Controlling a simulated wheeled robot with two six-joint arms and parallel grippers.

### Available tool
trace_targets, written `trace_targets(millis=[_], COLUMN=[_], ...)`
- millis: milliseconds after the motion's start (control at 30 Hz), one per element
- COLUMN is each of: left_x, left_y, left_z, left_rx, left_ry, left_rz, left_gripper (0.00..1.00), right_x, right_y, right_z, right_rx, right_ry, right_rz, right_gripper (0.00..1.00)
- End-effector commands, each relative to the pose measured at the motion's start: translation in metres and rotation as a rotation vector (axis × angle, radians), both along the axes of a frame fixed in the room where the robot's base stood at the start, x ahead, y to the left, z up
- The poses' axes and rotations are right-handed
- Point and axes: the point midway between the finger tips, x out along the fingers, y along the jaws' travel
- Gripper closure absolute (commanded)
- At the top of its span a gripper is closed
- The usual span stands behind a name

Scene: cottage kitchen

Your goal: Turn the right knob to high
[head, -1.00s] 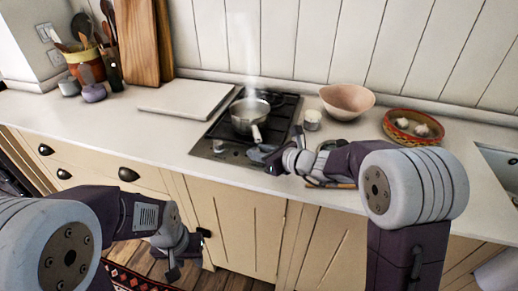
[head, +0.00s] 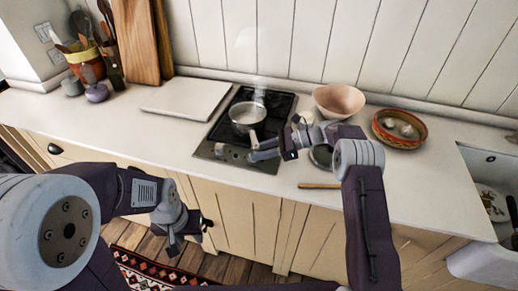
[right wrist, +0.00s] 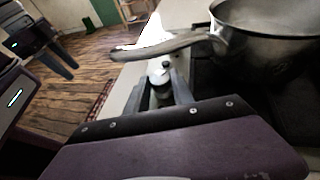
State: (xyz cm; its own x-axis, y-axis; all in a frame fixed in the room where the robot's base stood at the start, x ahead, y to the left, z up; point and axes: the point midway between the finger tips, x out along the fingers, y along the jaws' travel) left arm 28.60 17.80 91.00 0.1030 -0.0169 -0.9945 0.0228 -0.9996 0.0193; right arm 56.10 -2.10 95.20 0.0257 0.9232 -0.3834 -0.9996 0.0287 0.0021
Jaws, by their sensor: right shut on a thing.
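The gas hob (head: 201,150) is set in the counter, with two knobs on its front strip. The left knob (head: 220,150) is in plain view. My right gripper (head: 256,154) is at the right front of the hob, shut on the right knob (right wrist: 161,72), which shows between its fingers in the right wrist view (right wrist: 163,88). In the head view the fingers largely hide that knob, and its setting cannot be read. My left gripper (head: 190,237) hangs in front of the cabinets, its fingers apart and empty.
A steaming saucepan (head: 246,116) stands on the hob, its handle (right wrist: 165,46) reaching out close above the right fingers. A white board (head: 182,96) lies left, and a pink bowl (head: 339,100) and patterned dish (head: 400,127) stand right. A wooden-handled utensil lies near the front edge.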

Motion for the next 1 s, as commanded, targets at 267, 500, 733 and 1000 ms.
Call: trace_targets(millis=[267,500,733,1000], left_x=[0.0000,0.0000,0.0000,0.0000], left_y=[0.0001,0.0000,0.0000,0.0000], left_z=[0.0029,0.0035,0.0036,0.0037], left_rx=[0.000,0.000,0.000,0.000], left_ry=[0.000,0.000,0.000,0.000], left_rz=[0.000,0.000,0.000,0.000], left_gripper=[0.64,0.64,0.64,0.64], right_x=[0.0018,0.0024,0.0025,0.0026], right_y=[0.0008,0.0009,0.0010,0.0012], right_z=[-0.0009,-0.0008,0.0000,0.0004], right_rx=[0.000,0.000,0.001,0.002], right_ry=[0.000,0.000,0.000,0.000], right_rz=[0.089,0.127,0.136,0.135], right_gripper=[1.00,1.00,1.00,1.00])
